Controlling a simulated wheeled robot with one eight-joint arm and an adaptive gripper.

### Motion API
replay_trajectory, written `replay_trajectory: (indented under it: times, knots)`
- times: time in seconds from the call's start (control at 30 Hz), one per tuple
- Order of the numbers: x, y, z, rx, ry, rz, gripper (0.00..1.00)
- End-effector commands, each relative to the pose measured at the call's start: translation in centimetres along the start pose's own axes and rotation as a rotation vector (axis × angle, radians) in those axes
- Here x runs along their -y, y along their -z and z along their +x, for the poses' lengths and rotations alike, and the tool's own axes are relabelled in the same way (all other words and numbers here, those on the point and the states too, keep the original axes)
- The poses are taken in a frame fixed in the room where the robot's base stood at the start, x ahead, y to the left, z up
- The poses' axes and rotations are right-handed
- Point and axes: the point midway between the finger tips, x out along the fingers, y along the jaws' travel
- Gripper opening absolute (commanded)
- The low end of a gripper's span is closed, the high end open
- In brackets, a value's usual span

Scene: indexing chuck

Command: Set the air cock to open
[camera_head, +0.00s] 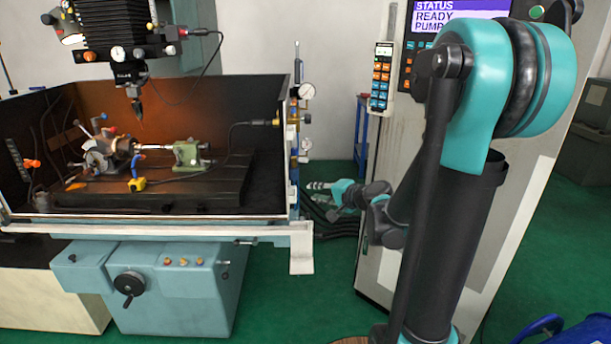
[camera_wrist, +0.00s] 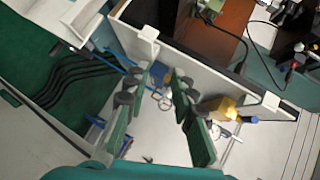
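Which fitting is the air cock is too small to tell. A column of air fittings (camera_head: 294,125) with a round gauge (camera_head: 307,91) runs down the right end of the machine's enclosure in the head view. In the wrist view, a brass-coloured block (camera_wrist: 222,107) and a small blue part (camera_wrist: 254,119) show on that end wall, right of my fingers. The cock's handle position cannot be made out. My gripper (camera_head: 318,187) is low and just right of the enclosure's end, below the fittings. In the wrist view my gripper (camera_wrist: 160,115) has its green-padded fingers apart, with nothing held between them.
The enclosure's pale end wall (camera_wrist: 185,68) is close to my fingers. Black hoses (camera_wrist: 65,82) run beside it; they also hang below the fittings in the head view. A control cabinet (camera_head: 395,210) stands behind my arm. Green floor is open in front.

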Motion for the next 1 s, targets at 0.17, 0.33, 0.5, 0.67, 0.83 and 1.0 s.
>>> replay_trajectory:
  times: [0.17,0.33,0.5,0.67,0.83,1.0]
  knots:
    - [1.7,6.8,1.2,-0.107,0.143,0.257,0.25]
    - [2.2,9.3,1.6,-0.143,0.202,0.36,0.25]
    - [2.5,9.7,3.1,-0.142,0.205,0.366,0.25]
    - [3.0,10.1,6.0,-0.141,0.204,0.363,0.25]
    - [3.6,10.7,9.2,-0.141,0.203,0.363,0.25]
    - [4.2,11.3,12.5,-0.141,0.203,0.363,0.25]
